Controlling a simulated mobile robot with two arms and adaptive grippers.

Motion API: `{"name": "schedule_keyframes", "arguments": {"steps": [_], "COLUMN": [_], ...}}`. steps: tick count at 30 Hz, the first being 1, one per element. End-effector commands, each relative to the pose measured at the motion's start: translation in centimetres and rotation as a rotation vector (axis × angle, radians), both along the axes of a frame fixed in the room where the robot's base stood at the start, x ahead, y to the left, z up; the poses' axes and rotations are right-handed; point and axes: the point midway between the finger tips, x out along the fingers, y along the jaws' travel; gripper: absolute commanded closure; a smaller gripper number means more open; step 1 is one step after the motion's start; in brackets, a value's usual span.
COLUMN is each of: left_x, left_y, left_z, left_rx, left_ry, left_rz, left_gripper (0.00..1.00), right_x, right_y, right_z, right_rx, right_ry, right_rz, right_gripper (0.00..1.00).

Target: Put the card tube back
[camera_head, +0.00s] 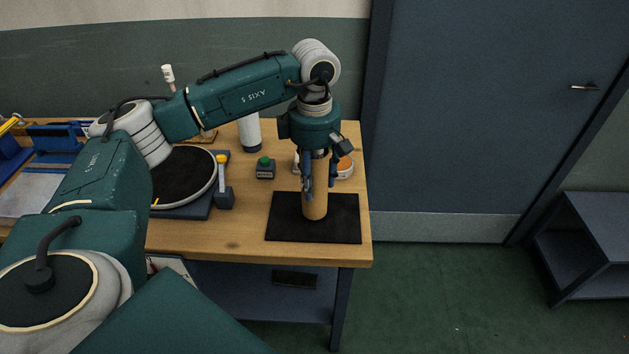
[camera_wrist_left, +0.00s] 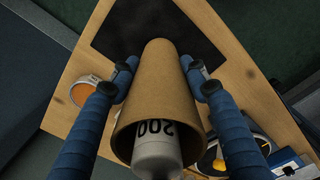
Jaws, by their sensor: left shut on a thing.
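The card tube (camera_head: 315,200) is a plain brown cylinder, held upright over the black mat (camera_head: 342,226). My left gripper (camera_head: 319,180) points down and is shut on it, one blue finger on each side. The tube's lower end is at the mat; I cannot tell if it touches. The left wrist view shows the tube (camera_wrist_left: 158,85) between the fingers. My right gripper is not in view.
An orange-topped jar (camera_head: 345,165) stands behind the gripper at the right. A green-capped jar (camera_head: 264,168), a tall white bottle (camera_head: 249,132) and a black round plate (camera_head: 184,176) stand to the left. The wooden table (camera_head: 257,236) ends just right of the mat.

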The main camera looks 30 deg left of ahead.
Motion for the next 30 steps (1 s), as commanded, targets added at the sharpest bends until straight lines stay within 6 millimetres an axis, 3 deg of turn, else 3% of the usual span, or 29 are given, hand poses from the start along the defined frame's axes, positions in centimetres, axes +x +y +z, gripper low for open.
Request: {"name": "schedule_keyframes", "arguments": {"steps": [4, 15, 16, 18, 30], "left_x": [0.0, 0.0, 0.0, 0.0, 0.1], "left_y": [0.0, 0.0, 0.0, 0.0, 0.0], "left_z": [-1.4, -2.0, -2.0, -1.9, -1.3], "left_rx": [-0.001, -0.001, -0.001, -0.001, -0.001], "left_ry": [0.0, -0.001, -0.001, -0.001, -0.002], "left_rz": [0.0, 0.0, 0.0, 0.0, 0.0], "left_gripper": [0.8, 0.8, 0.52, 0.38, 0.35], "right_x": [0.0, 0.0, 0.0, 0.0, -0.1], "right_y": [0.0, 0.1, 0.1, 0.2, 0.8], "right_z": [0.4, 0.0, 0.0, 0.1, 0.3], "right_rx": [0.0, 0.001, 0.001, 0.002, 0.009], "right_ry": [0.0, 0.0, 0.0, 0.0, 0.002], "right_rz": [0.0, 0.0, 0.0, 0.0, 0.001], "right_gripper": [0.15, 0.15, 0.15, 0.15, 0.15]}}
